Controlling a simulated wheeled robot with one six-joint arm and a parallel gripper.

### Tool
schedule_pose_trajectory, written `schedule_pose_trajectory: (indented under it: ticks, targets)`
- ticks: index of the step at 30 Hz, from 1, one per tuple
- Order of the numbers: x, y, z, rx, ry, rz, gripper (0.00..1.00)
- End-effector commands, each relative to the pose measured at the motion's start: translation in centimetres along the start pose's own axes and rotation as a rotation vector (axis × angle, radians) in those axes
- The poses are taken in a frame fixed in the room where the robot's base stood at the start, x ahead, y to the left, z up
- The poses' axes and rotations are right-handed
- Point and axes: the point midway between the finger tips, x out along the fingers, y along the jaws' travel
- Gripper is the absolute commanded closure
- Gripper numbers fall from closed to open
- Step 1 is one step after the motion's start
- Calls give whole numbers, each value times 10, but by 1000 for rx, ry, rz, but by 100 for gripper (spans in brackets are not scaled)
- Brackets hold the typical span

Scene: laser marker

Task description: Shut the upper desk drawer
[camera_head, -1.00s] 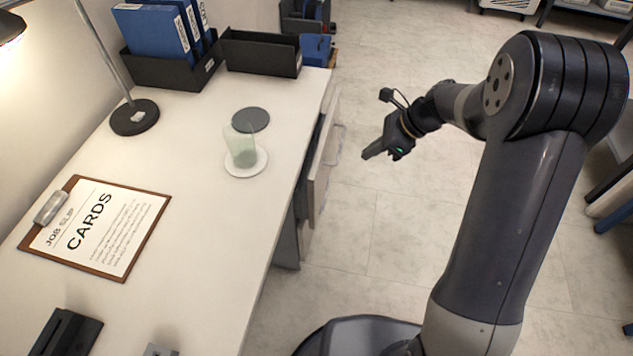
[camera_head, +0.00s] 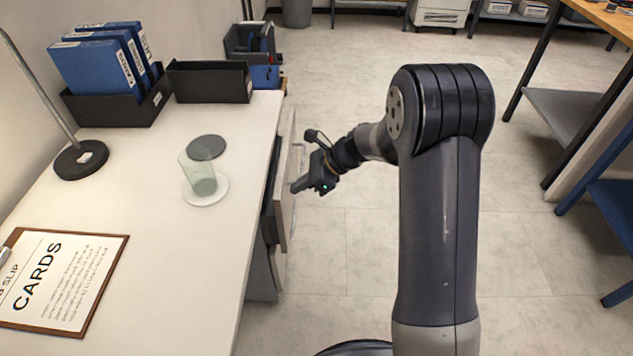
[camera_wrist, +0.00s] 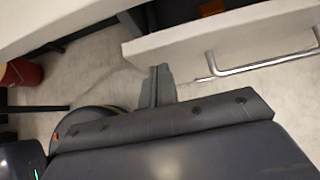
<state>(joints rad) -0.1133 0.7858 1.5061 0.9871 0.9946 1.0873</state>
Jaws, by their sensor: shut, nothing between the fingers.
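The upper desk drawer (camera_head: 285,205) stands pulled out from the right side of the white desk. Its pale front is seen nearly edge-on in the head view. In the wrist view the drawer front (camera_wrist: 225,42) crosses the upper right, with a metal bar handle (camera_wrist: 262,66) on it and the dark open inside behind it. My gripper (camera_head: 296,186) is shut and empty, beside the outer face of the drawer front. In the wrist view its closed fingers (camera_wrist: 160,75) point toward the lower left part of the front. I cannot tell whether they touch it.
The floor (camera_head: 340,240) right of the desk is clear.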

Motion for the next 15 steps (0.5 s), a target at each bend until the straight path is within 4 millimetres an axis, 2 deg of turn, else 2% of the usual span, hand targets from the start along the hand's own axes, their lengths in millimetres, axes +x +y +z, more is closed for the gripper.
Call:
schedule_pose_trajectory:
  ticks: [5,15]
  targets:
    - [10,0,9,1,0,1,100]
    - [10,0,11,1,0,0,100]
